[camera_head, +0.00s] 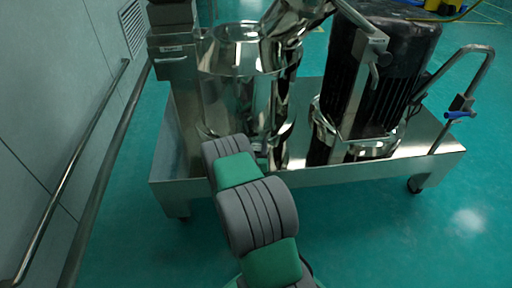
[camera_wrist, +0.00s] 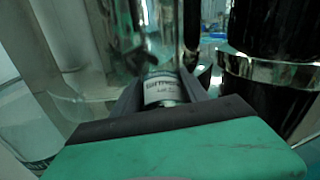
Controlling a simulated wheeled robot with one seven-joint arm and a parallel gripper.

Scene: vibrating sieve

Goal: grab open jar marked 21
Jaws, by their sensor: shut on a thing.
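In the wrist view, my gripper (camera_wrist: 165,98) has its two dark fingers on either side of a small jar with a white label (camera_wrist: 161,88). It is shut on this jar. The label has dark print and a blue upper edge, but I cannot read a 21 on it. The fingers and palm hide much of the jar. In the head view, my grey and green arm reaches to the front of a shiny steel vessel, and the arm's end and the jar cannot be made out there.
The steel vessel (camera_head: 230,90) and a black ribbed motor-like unit (camera_head: 390,65) stand on a low steel cart (camera_head: 330,176). A wall rail (camera_head: 98,185) runs along the left. The green floor in front is clear.

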